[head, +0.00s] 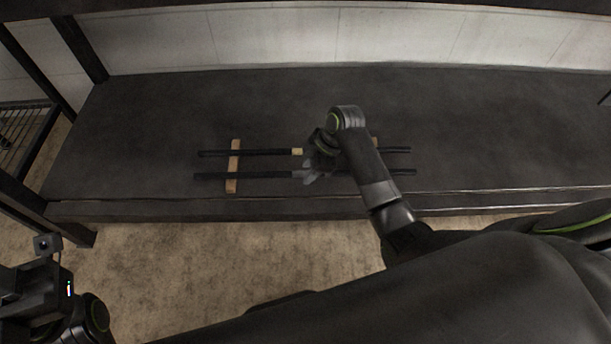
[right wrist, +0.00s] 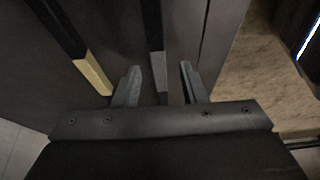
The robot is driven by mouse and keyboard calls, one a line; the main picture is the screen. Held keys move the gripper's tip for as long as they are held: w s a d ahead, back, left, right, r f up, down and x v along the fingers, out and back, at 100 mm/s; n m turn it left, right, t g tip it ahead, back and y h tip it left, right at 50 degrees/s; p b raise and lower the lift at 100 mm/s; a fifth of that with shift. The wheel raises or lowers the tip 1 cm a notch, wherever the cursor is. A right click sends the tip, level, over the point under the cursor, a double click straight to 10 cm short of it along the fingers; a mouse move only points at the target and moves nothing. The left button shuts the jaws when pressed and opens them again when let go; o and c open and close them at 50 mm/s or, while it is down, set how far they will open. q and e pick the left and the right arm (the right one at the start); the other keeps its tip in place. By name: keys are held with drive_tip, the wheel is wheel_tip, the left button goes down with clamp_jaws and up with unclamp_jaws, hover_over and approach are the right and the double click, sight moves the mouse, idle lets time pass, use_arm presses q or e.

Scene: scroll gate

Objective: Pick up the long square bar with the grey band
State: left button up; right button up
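The long square bar with the grey band (head: 240,176) is dark and lies across two wooden rests, nearer the front edge of the dark shelf. In the right wrist view its grey band (right wrist: 161,88) lies between the two fingers. My right gripper (head: 310,174) is over the middle of this bar. Its fingers (right wrist: 160,78) are open, one on each side, with gaps to the bar. I cannot tell how far the fingertips reach down. My left arm is at the lower left in the head view; its fingers do not show.
A second dark bar (head: 265,153) with a tan band (right wrist: 92,73) lies parallel behind, just outside one finger. The left wooden rest (head: 233,185) shows well; the right one is mostly hidden by my arm. The shelf (head: 140,130) is clear to the left. Dark posts stand at left.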

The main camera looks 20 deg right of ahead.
drive_tip(key=shift+r, duration=0.1)
drive_tip(key=shift+c, duration=0.5)
clamp_jaws()
idle(0.7)
